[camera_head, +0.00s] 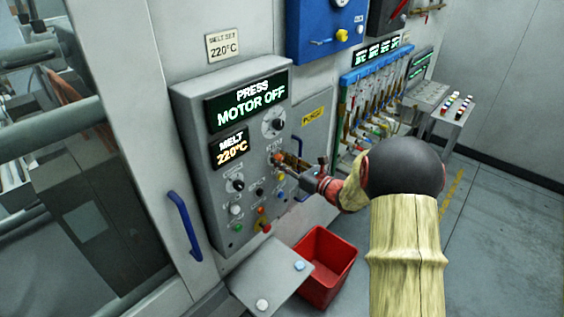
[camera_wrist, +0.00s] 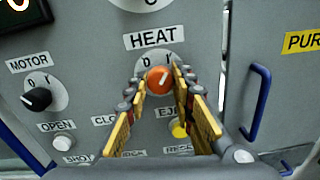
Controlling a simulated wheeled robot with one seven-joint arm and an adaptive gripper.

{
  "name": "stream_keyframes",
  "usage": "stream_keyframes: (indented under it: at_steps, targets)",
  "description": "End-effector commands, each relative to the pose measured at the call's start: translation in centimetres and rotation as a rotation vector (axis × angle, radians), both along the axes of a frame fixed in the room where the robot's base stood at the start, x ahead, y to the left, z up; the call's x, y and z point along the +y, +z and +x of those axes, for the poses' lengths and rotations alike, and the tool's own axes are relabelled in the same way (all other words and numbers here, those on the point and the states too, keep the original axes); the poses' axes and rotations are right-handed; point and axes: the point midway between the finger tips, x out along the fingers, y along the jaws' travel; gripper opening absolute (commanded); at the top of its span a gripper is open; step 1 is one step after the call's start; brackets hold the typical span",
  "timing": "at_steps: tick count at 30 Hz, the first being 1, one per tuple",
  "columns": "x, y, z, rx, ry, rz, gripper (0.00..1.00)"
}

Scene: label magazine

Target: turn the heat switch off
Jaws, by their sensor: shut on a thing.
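The heat switch is an orange-red knob (camera_wrist: 160,79) under the HEAT label (camera_wrist: 154,38) in the wrist view. Its white pointer mark leans up and to the right, toward the right-hand mark on its dial. My gripper (camera_wrist: 161,88) is shut on the knob, with a yellow-padded finger on each side. In the head view my gripper (camera_head: 284,164) reaches the grey control panel (camera_head: 190,145) from the right and partly covers the knob. The panel's display (camera_head: 250,101) reads PRESS MOTOR OFF.
The black motor knob (camera_wrist: 37,99) is left of the heat knob. A yellow button (camera_wrist: 179,129) and a white button (camera_wrist: 64,141) sit below. A red bin (camera_head: 326,268) and a grey shelf (camera_head: 268,280) are under the panel. Blue handles (camera_head: 185,226) flank it.

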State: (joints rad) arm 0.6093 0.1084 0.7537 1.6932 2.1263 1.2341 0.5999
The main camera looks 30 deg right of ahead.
Motion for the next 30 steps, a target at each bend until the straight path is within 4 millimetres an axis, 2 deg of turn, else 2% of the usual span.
stream_keyframes:
  at_steps: [11, 30]
  targets:
    - [-0.05, -0.51, 0.01, -0.07, -0.001, -0.186, 0.0]
    - [-0.05, -0.8, -0.02, -0.274, -0.002, -0.748, 0.0]
